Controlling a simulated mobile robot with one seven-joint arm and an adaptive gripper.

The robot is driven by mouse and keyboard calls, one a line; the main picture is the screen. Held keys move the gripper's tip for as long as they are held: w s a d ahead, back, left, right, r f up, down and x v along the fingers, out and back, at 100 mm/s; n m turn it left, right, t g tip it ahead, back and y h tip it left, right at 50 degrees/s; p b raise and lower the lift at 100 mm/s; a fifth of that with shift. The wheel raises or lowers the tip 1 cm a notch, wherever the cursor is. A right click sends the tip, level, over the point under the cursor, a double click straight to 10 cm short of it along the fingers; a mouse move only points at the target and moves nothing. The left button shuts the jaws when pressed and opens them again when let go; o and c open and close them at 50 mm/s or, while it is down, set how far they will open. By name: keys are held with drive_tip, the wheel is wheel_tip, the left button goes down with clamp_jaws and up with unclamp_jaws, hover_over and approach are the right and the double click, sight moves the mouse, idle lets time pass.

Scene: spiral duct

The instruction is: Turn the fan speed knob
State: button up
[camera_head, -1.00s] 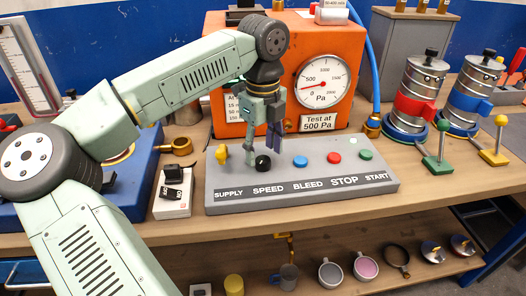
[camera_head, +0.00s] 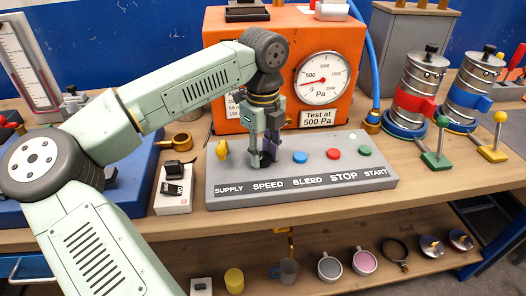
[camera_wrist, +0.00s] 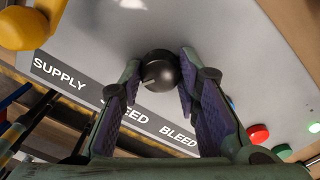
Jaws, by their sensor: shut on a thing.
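The fan speed knob is a round black knob (camera_wrist: 160,72) above the SPEED label on the grey control panel (camera_head: 240,190). In the wrist view it has a pale pointer line on its lower left edge. My gripper (camera_wrist: 158,75) comes down from above with one finger on each side of the knob, shut on it.
The yellow supply handle (camera_head: 222,149) is just left of the knob. The blue bleed knob (camera_head: 300,157), red stop button (camera_head: 333,153) and green start button (camera_head: 365,151) are to the right. A pressure gauge (camera_head: 323,78) on the orange box behind has its needle at the left, low.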

drive_tip(key=c, duration=0.4)
drive_tip(key=shift+c, duration=0.2)
drive_tip(key=shift+m+b, duration=0.3)
drive_tip(key=shift+f+m+b, duration=0.15)
drive_tip(key=shift+m+b, duration=0.85)
drive_tip(key=shift+m, duration=0.2)
drive_tip(key=m+b, duration=0.2)
drive_tip(key=m, duration=0.2)
drive_tip(key=shift+m, duration=0.3)
drive_tip(key=m, duration=0.4)
drive_tip(key=shift+m+b, duration=0.3)
drive_tip(key=shift+b, duration=0.1)
drive_tip(key=o, duration=1.2)
